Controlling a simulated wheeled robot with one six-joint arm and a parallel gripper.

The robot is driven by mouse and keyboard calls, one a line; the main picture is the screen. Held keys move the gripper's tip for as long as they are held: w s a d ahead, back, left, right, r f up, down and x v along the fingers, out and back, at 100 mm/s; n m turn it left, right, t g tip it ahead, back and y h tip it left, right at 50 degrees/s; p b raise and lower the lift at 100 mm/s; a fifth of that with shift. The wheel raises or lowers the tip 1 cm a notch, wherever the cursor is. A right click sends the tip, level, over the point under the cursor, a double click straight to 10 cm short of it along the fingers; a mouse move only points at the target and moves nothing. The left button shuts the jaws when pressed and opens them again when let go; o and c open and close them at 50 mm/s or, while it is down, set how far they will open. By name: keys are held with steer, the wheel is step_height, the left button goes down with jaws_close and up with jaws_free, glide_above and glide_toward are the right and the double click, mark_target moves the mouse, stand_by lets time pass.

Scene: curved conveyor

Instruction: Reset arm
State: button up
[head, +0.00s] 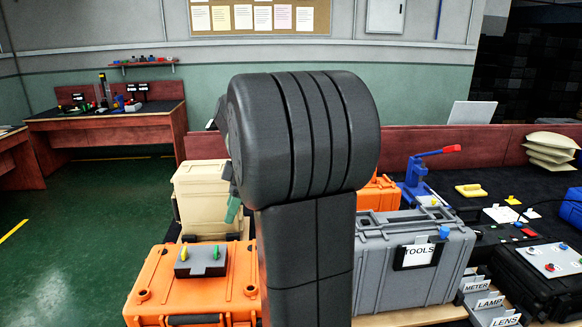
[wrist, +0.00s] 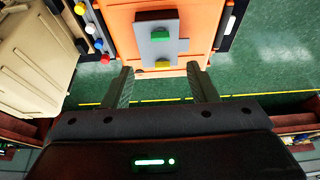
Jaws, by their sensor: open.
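My gripper (wrist: 162,88) is open in the wrist view, its two fingers well apart with nothing between them. Beyond the fingertips, an orange case (wrist: 199,54) carries a grey block with a green and a yellow piece (wrist: 158,37). In the head view my arm stands upright across the middle and hides much of the scene behind it. The tip of a green finger of my gripper (head: 233,208) shows at the arm's left side. The orange case (head: 150,290) with the grey block (head: 200,261) on it is at lower left.
A beige case (head: 200,190) stands behind the orange case. A grey case labelled TOOLS (head: 420,265) is right of my arm. A blue press with a red handle (head: 416,175) and stacked cushions (head: 551,147) stand on the right bench. Green floor (head: 70,230) is open at left.

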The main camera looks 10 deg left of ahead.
mark_target(216, 249)
steer(key=x, duration=1.2)
steer(key=shift+s+a+f, duration=0.1)
steer(key=shift+a, duration=0.05)
